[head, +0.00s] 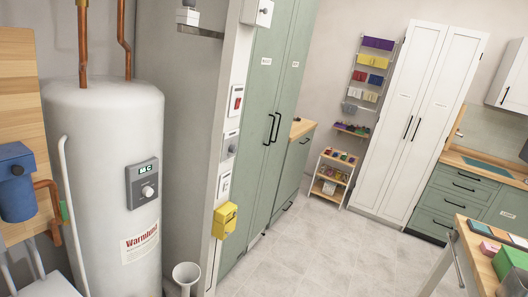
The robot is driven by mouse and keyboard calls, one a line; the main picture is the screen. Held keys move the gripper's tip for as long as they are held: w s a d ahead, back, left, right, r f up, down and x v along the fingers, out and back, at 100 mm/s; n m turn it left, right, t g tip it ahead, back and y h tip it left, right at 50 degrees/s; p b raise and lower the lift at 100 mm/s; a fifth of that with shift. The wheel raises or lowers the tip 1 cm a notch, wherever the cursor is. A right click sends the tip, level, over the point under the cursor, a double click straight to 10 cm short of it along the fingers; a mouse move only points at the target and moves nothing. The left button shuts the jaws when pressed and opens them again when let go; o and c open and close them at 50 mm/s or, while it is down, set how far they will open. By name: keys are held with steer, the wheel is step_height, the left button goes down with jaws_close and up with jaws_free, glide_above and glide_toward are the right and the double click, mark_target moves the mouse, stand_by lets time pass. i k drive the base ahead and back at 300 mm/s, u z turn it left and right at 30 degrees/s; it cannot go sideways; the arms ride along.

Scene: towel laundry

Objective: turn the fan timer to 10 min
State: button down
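Several small boxes are mounted in a column on the narrow end of a pale wall, left of the middle. A white plate with what looks like a round knob (231,147) sits between a red switch (236,101) above and another white plate (224,185) below. A further white box with a small dark knob (257,12) is near the top edge. I cannot tell which one is the fan timer, and no minute marks are readable. My gripper is not in view.
A white boiler (105,225) with a grey dial panel (142,183) stands at left. A yellow box (225,220) is low on the wall end. Green cabinets (268,110) stand behind it. The tiled floor (310,245) is clear; a worktable (472,255) is at lower right.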

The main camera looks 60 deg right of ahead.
mark_target(232, 148)
steer(key=z, duration=1.15)
